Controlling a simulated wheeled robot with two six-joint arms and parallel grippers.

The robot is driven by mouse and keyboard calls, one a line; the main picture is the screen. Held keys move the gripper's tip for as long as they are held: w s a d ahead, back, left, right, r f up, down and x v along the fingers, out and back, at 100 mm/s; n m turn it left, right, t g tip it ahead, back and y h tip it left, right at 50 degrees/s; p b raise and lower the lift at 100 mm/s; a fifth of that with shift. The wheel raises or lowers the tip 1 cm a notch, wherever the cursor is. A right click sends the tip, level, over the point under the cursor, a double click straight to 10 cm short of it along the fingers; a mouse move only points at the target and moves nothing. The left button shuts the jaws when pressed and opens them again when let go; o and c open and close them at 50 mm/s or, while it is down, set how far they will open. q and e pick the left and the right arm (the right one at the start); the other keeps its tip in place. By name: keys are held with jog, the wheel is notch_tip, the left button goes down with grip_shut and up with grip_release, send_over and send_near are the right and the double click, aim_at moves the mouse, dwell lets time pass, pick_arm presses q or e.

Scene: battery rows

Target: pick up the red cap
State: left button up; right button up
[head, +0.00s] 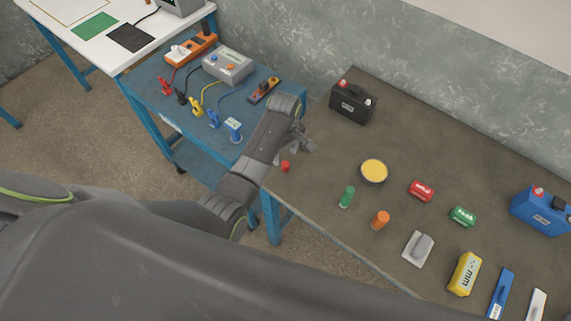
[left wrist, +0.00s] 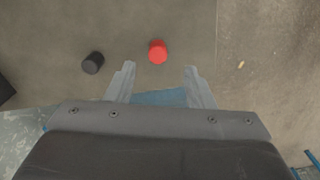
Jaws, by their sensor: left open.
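The red cap (head: 285,166) is a small cylinder on the dark tabletop close to the table's left edge in the head view. In the left wrist view the red cap (left wrist: 158,52) lies just beyond the fingertips, between the lines of the two fingers. My left gripper (left wrist: 160,69) is open, with nothing between its fingers. In the head view my left gripper (head: 294,150) is just above the red cap in the picture; its exact height over the table is hard to tell. My right gripper is not in view.
A black cap (left wrist: 92,63) stands left of the red one in the left wrist view. On the table are a black battery (head: 352,102), a round yellow-topped tin (head: 374,172), a green cylinder (head: 347,196) and an orange one (head: 380,220). A blue bench (head: 150,95) stands left.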

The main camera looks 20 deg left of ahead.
aim_at(285, 163)
pick_arm(q)
jog(key=shift+w+f+p, duration=0.15)
jog(key=shift+f+p, duration=0.35)
jog(key=shift+f, duration=2.1)
jog(key=c, duration=1)
